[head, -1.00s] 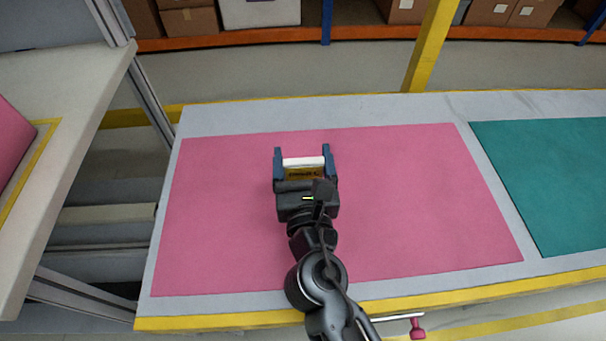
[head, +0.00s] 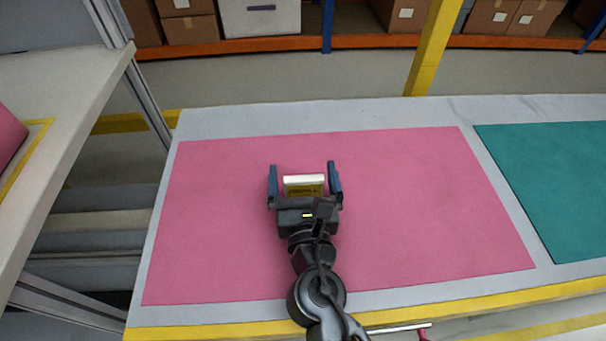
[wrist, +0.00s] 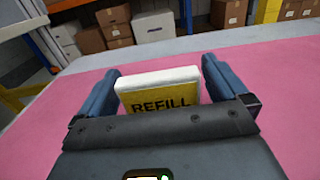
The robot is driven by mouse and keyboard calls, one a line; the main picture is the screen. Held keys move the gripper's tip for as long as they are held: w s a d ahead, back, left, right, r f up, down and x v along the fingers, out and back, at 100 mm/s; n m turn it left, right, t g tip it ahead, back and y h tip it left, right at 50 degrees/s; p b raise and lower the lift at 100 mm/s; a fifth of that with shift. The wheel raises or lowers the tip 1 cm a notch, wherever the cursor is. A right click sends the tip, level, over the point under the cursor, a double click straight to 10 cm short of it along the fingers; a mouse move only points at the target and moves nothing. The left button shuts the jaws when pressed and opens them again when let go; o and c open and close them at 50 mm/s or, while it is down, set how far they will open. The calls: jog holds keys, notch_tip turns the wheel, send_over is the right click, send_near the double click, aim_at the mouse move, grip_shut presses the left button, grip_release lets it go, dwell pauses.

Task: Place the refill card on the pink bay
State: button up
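The refill card (head: 304,186) is a small white block with a yellow face lettered in black; in the wrist view the card (wrist: 160,92) reads "REFILL". It stands upright on the pink bay (head: 410,200), left of the bay's middle. My gripper (head: 304,172) has its blue fingers on either side of the card, with a gap showing at each side. In the wrist view my gripper (wrist: 160,80) also shows fingers spread wider than the card. The card's lower part is hidden behind the gripper body.
A teal bay (head: 560,180) lies to the right on the same grey table. A yellow post (head: 432,50) stands behind the table. Another pale table (head: 60,110) is at the left, across a gap. Shelves with cardboard boxes (head: 190,28) are at the back. The pink bay around the card is clear.

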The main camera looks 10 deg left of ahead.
jog(key=shift+r, duration=0.15)
jog(key=v, duration=1.2)
jog(key=shift+s, duration=0.1)
dwell(0.4)
